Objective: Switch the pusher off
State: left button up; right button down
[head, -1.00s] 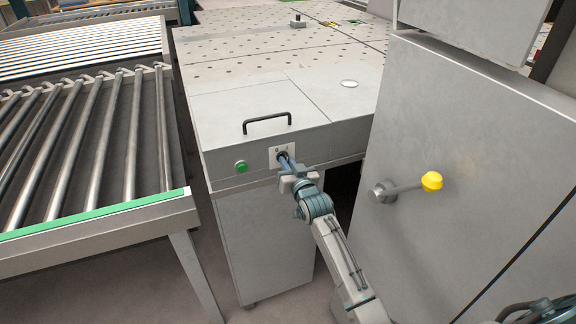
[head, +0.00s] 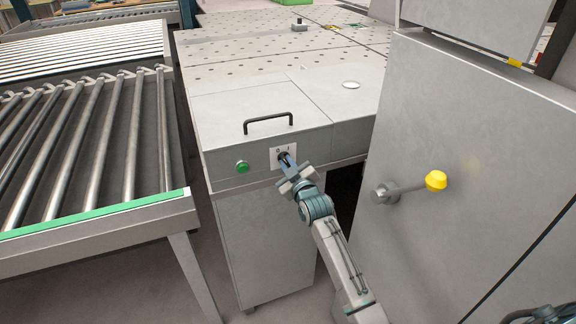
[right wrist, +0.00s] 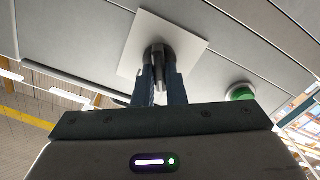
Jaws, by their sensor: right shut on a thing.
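The pusher switch is a dark rotary knob on a white plate (head: 277,154) marked 0 and I, on the front face of the grey machine table. My right gripper (head: 286,161) is at the plate with its fingers shut on the knob. In the right wrist view the dark knob (right wrist: 159,54) sits between the two fingers (right wrist: 160,80), in front of the white plate (right wrist: 186,36). The fingers hide most of the knob in the head view, so I cannot tell which mark it points to. My left gripper is not in view.
A green round button (head: 242,167) is just left of the plate, and a black handle (head: 268,123) stands above it. A grey cabinet with a yellow-knobbed lever (head: 436,181) is close on the right. A roller conveyor (head: 85,150) fills the left.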

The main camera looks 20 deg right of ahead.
dwell(0.5)
jog(key=c, duration=1.5)
grip_release()
jog(key=shift+s+b, duration=1.65)
jog(key=shift+s, duration=3.75)
